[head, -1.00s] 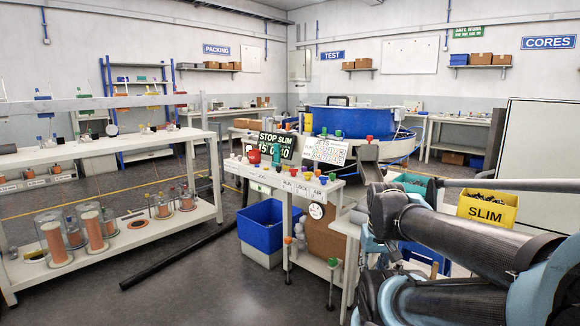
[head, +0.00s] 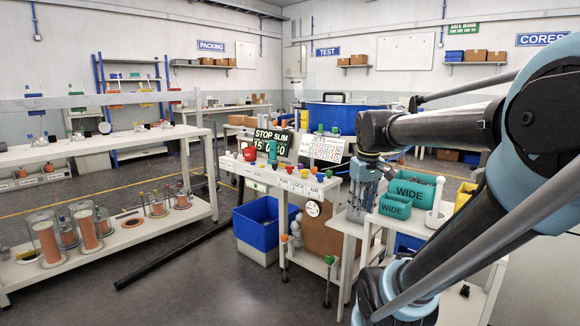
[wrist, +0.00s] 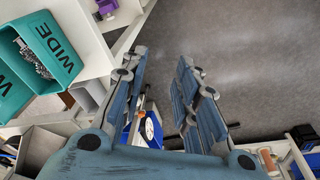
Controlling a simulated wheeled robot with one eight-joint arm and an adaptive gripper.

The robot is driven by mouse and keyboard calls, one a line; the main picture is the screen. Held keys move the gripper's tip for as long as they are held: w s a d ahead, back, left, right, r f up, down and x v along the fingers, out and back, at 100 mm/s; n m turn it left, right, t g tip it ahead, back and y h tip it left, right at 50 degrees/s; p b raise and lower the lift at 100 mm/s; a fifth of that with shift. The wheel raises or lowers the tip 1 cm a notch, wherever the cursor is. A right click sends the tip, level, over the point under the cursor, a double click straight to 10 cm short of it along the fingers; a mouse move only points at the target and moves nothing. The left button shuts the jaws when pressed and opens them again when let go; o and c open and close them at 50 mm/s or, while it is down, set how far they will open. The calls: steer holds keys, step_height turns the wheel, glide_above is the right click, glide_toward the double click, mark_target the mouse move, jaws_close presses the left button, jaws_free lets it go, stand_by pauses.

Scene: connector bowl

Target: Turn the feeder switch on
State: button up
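A white control console (head: 285,184) stands near the middle of the head view. Its front edge has labels, among them RUN, LOCK and AIR. A red mushroom button (head: 250,154), a green knob (head: 272,152) and several small coloured knobs sit on its top. I cannot tell which of these is the feeder switch. A display (head: 272,142) behind reads STOP SLIM. My gripper (head: 358,214) points down to the right of the console, apart from it. In the wrist view my gripper (wrist: 162,68) has its fingers spread with nothing between them.
Teal WIDE bins (head: 408,190) stand close right of my gripper; one also shows in the wrist view (wrist: 68,62). A blue bin (head: 262,222) is under the console. A shelf with spools (head: 48,240) stands left.

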steer(key=w+a+r+n, duration=0.3)
steer(key=w+a+r, duration=0.1)
steer(key=w+r, duration=0.6)
step_height(320, 180, up, 8)
steer(key=n+g, duration=0.2)
steer(key=n, duration=1)
glide_above(290, 170)
steer(key=w, duration=0.1)
step_height(290, 170, down, 17)
steer(key=shift+a+f, duration=0.1)
steer(key=shift+f, duration=0.1)
jaws_close()
steer(key=shift+w, duration=0.1)
